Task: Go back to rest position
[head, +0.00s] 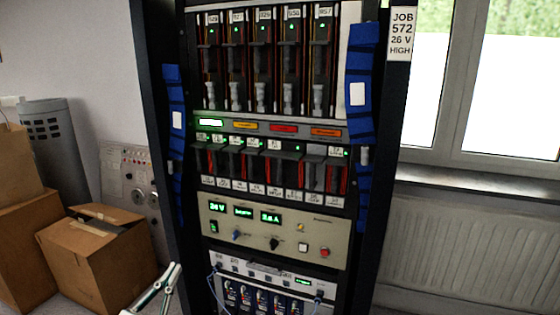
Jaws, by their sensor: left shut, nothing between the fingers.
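My left gripper (173,267) shows at the bottom left, in front of the floor beside the rack. Its fingers are shut and hold nothing. It is apart from the rack (160,110) and touches nothing that I can see. Most of its arm is cut off by the lower edge of the picture. My right gripper is not in view.
An open cardboard box (98,262) stands left of my gripper. A sign (401,34) reads JOB 572. A radiator (470,245) is at right.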

